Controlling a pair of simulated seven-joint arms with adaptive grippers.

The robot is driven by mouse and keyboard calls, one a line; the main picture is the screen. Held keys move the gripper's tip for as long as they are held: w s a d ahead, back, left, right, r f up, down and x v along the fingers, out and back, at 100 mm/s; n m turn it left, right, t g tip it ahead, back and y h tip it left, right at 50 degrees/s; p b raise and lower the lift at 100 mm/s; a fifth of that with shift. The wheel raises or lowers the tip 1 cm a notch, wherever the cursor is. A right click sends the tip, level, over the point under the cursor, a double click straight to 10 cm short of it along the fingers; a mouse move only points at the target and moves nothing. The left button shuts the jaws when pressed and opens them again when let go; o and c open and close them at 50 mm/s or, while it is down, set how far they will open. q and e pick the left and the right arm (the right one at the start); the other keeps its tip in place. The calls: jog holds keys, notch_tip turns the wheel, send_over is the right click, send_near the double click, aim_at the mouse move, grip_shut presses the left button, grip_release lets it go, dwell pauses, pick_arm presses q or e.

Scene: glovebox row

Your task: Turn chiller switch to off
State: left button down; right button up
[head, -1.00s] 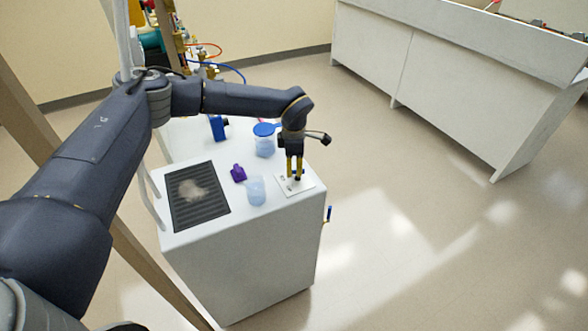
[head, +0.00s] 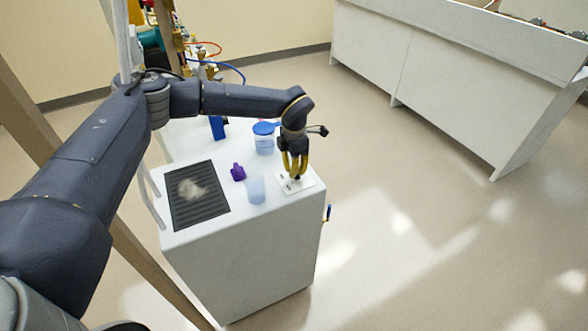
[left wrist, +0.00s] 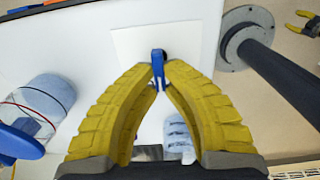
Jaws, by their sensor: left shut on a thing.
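My left gripper (head: 295,177) points down at the white switch plate (head: 304,183) on the near right corner of the white cabinet top. In the left wrist view, the yellow fingers (left wrist: 160,68) meet around the small blue switch handle (left wrist: 158,58), which stands up from the plate. The gripper is shut on this handle. The fingers hide the handle in the head view. My right gripper (left wrist: 303,22) shows small at the upper right of the left wrist view, with its yellow fingers apart and empty. It is outside the head view.
A clear beaker (head: 256,190), a purple object (head: 238,173) and a blue-lidded jar (head: 264,143) stand left of the gripper. A blue object (head: 217,127) stands behind them. A dark ribbed mat (head: 200,205) lies at left. Floor to the right is clear.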

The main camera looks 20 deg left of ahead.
pick_arm(q)
jog(key=c, duration=1.5)
grip_release()
jog(key=shift+r, duration=0.1)
notch_tip(320, 180, up, 12)
jog(key=shift+f, duration=0.1)
